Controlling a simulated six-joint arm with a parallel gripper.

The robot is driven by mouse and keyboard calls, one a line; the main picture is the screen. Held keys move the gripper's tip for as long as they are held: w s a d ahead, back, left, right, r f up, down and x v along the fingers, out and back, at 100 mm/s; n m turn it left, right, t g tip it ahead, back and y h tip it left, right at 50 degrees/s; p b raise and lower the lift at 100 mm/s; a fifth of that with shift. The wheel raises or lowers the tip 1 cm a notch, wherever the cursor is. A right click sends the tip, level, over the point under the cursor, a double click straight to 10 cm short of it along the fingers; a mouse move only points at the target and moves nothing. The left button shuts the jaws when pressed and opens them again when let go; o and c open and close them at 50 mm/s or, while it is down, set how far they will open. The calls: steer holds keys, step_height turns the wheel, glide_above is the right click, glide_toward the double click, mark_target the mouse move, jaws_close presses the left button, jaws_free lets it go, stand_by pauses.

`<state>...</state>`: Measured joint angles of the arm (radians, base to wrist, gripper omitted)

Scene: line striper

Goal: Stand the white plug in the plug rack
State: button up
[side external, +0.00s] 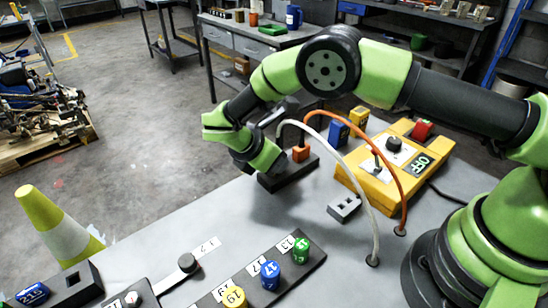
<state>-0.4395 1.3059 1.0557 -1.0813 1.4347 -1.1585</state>
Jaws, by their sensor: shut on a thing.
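My gripper (280,166) is shut at the end of the white cable (331,146), low over the left part of the black plug rack (308,170). The white plug itself is mostly hidden by my gripper and wrist, and I cannot tell whether it touches the rack. An orange plug (300,153) stands upright in the rack just right of my gripper, with its orange cable (375,147) arching to the right.
A yellow control box (400,185) marked OFF and a small grey socket block (345,207) are right of the rack. Blue (338,132) and yellow (359,115) blocks stand behind. Numbered knobs (269,274) are in front. The table (225,220) is bare left of the rack.

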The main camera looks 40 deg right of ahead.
steer(key=shift+f, duration=0.35)
steer(key=o, duration=1.3)
steer(key=shift+v, duration=3.5)
